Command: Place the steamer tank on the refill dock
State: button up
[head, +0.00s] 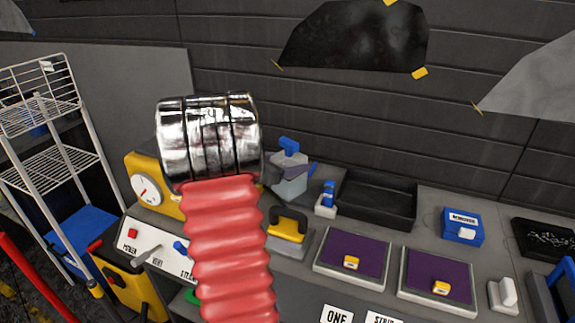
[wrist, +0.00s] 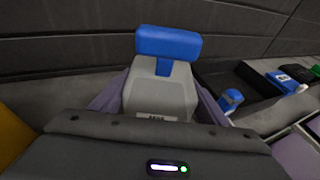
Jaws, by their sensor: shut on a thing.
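The steamer tank (wrist: 158,95) appears to be the light grey block with a blue T-shaped handle and a small label. My gripper (wrist: 157,104) is shut on it, with a purple-grey finger on each side. In the head view the tank (head: 290,188) shows behind my chrome wrist housing, over the back of the bench, with my gripper (head: 291,168) around its upper part. It looks upright. I cannot tell whether its underside touches the bench. I cannot pick out the refill dock for certain; my arm hides part of the bench.
A yellow gauge unit (head: 150,192) stands left of the tank. A small blue-topped bottle (head: 328,196) and an empty black tray (head: 378,203) are to its right. In front are a yellow-handled block (head: 290,228) and purple pads (head: 354,257). A dark wall stands behind.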

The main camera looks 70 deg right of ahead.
jog(key=o, duration=1.4)
jog(key=shift+f, duration=0.1)
jog(key=v, duration=1.2)
